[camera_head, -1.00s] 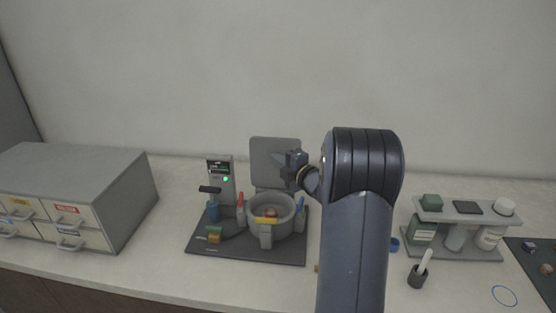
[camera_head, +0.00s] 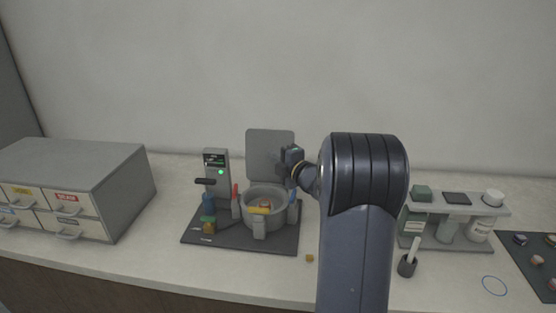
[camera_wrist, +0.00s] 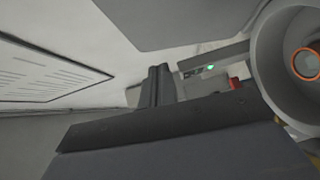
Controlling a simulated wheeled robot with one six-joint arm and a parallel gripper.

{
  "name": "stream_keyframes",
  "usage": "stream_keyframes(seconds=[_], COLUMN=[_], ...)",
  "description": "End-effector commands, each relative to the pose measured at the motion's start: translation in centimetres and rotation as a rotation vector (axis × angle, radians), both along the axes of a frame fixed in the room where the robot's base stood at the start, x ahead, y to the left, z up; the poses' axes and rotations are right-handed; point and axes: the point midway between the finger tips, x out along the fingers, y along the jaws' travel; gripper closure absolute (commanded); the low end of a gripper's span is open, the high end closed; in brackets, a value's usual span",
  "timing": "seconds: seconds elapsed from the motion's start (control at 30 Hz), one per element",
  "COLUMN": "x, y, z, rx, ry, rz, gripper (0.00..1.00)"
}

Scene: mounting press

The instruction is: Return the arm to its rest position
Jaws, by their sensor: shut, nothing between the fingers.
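My arm rises in front of the counter in the head view, and its large dark elbow hides part of the scene. My gripper (camera_head: 291,160) is at the arm's far end, above the right side of the mounting press (camera_head: 265,206). In the wrist view my gripper's dark fingers (camera_wrist: 158,86) are together with nothing between them. The press has a round grey pot, a raised grey lid (camera_head: 270,157) behind it, and a control post (camera_head: 216,172) with a green light. The pot also shows at the right of the wrist view (camera_wrist: 265,50), close by, with an orange ring inside.
A grey drawer cabinet (camera_head: 95,165) stands at the left. A bottle rack (camera_head: 470,208) and a small dark cup with a white stick (camera_head: 407,266) are at the right, beside a dark mat (camera_head: 530,262). A small amber cube (camera_head: 309,258) lies near the press base.

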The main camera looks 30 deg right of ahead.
Motion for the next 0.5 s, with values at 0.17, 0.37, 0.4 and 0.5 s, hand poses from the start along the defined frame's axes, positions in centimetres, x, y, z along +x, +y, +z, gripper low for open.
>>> stream_keyframes(seconds=[0.17,0.37,0.4,0.5], x=[-3.4,-6.8,-7.3,-8.1], y=[-0.9,-1.5,-1.6,-1.8], z=[0.4,0.9,0.9,1.0], rx=[-0.002,-0.002,-0.002,-0.002], ry=[-0.002,-0.002,-0.002,-0.001], rz=[-0.005,-0.004,-0.004,-0.002], gripper=[1.0,1.0,1.0,1.0])
